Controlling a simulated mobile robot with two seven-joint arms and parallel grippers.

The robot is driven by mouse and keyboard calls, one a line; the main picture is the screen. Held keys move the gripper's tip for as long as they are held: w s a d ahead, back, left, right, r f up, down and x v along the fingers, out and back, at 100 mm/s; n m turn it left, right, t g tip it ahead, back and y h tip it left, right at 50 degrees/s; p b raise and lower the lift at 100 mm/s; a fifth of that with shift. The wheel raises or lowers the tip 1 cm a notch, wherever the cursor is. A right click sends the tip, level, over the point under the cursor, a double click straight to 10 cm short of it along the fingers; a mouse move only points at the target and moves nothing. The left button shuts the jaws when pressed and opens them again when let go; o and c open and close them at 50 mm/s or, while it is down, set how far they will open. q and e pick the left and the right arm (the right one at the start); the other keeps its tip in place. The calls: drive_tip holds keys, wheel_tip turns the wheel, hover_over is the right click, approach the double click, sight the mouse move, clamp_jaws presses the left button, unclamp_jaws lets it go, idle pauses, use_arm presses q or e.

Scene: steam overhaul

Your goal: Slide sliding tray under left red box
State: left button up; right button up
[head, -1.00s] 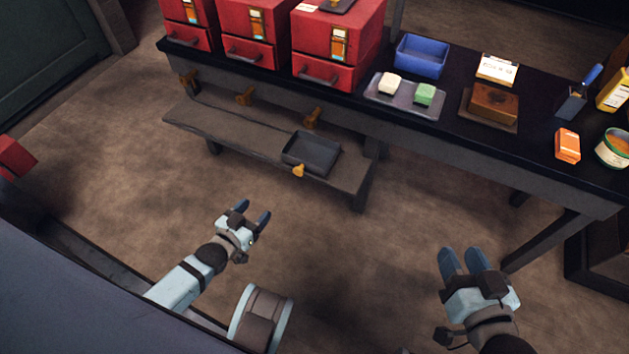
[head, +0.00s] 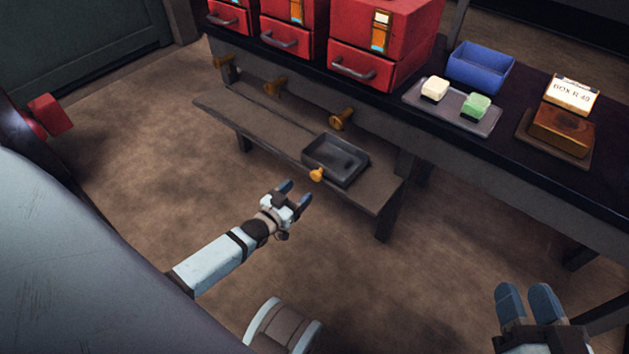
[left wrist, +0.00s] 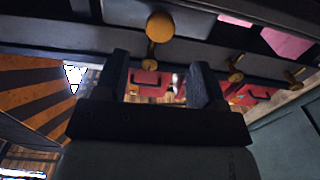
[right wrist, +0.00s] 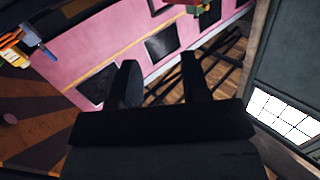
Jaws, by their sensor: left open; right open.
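The sliding tray (head: 348,173) is a shallow dark grey tray with a brass knob (head: 316,175) on its front. It sits at the right part of the low wooden shelf under the workbench. Three red boxes with drawers stand in a row on the bench; the left red box (head: 229,17) is cut by the top edge. My left gripper (head: 295,193) is open and empty, in front of the shelf and close to the tray's knob, apart from it. In the left wrist view a brass knob (left wrist: 159,26) shows above the fingers. My right gripper (head: 530,297) is open and empty, low at the right.
The low shelf (head: 250,122) is bare left of the tray. Several brass knobs, such as one (head: 341,118), stick out along the bench front above it. A blue bin (head: 480,67), a tray with two blocks (head: 428,98) and a brown box (head: 563,127) stand on the bench.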

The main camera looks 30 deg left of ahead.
sight(314, 176)
use_arm(q)
drive_tip(key=w, duration=0.2)
drive_tip(key=w+b, duration=0.1)
drive_tip(key=w, duration=0.1)
drive_tip(key=w+b, duration=0.1)
drive_tip(key=w, duration=0.2)
drive_tip(key=shift+d+f, duration=0.1)
drive_tip(key=shift+d, duration=0.2)
drive_tip(key=shift+w, duration=0.3)
use_arm(e)
drive_tip(key=shift+w+d+r+n+t+y, duration=0.15)
drive_tip(key=shift+w+d+n+t, duration=0.2)
drive_tip(key=shift+n, duration=0.2)
drive_tip(key=shift+w+d+r+n+t+y, duration=0.1)
drive_tip(key=shift+w+d+n+t+y, duration=0.1)
drive_tip(key=shift+w+n, duration=0.3)
use_arm(q)
clamp_jaws()
use_arm(e)
drive_tip(key=shift+s, duration=0.1)
